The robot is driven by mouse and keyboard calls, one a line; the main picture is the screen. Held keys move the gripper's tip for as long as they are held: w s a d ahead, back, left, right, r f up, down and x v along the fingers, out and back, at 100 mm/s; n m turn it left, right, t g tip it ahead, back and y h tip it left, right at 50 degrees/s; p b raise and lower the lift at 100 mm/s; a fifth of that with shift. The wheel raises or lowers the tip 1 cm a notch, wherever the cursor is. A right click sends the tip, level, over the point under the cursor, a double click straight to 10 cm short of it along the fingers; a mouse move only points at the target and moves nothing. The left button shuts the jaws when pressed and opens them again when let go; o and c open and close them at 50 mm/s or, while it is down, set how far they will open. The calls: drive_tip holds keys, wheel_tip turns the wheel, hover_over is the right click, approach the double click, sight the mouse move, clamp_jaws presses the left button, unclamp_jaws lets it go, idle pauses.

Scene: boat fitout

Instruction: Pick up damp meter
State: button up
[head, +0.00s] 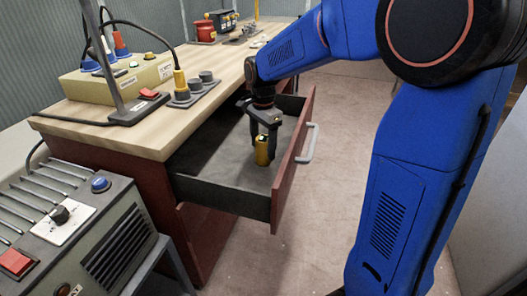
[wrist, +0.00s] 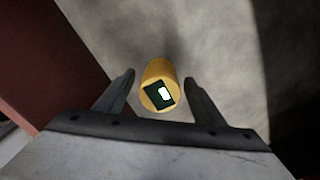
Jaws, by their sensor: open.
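The damp meter (head: 262,151) is a small yellow cylinder standing in the open drawer (head: 215,180) of the workbench. In the wrist view the damp meter (wrist: 158,86) shows its top end, with a dark face and a small white screen. My gripper (head: 264,136) reaches down into the drawer, directly over the meter. In the wrist view my gripper (wrist: 160,88) is open, with one finger on each side of the meter and a visible gap to each. The meter's lower part is partly hidden in the head view.
The drawer front (head: 292,165) with its grey handle (head: 310,143) stands close to the right of my gripper. A grey machine (head: 75,235) stands at lower left.

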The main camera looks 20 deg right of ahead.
drive_tip(key=c, duration=1.3)
drive_tip(key=shift+o, duration=0.2)
